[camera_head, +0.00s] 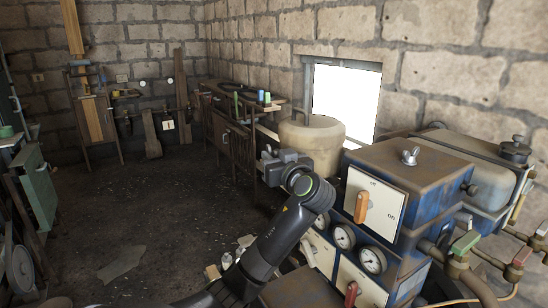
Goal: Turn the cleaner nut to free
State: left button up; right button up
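A beige round canister (312,142) with a raised rim on its lid stands below the window, behind my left arm. I cannot make out a nut on its lid. A metal wing nut (410,155) sits upright on top of the rusty blue box; I cannot tell whether it is the cleaner nut. My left gripper (272,166) is at the lower left side of the canister, apart from the wing nut. Its fingertips are small and unclear, so I cannot tell open from shut. My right gripper is not in view.
The blue box carries an on/off panel (374,210) with an orange lever, and gauges (372,260) below. A metal tank (485,175) and valves with green and red handles are at the right. A workbench (235,120) stands behind. The floor (160,215) at left is mostly clear.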

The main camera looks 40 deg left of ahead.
pick_arm(q)
grip_shut()
jog(key=shift+w+f+n+g+b, duration=0.15)
jog(key=shift+n+g+b, duration=0.35)
jog(key=shift+g+b, duration=0.15)
jog(key=shift+n+g+y, duration=0.3)
jog(key=shift+g+y, duration=0.1)
jog(key=shift+g, duration=0.15)
jog(key=o, duration=0.7)
grip_release()
jog(key=shift+c, duration=0.2)
jog(key=shift+o, duration=0.3)
jog(key=shift+d, duration=0.15)
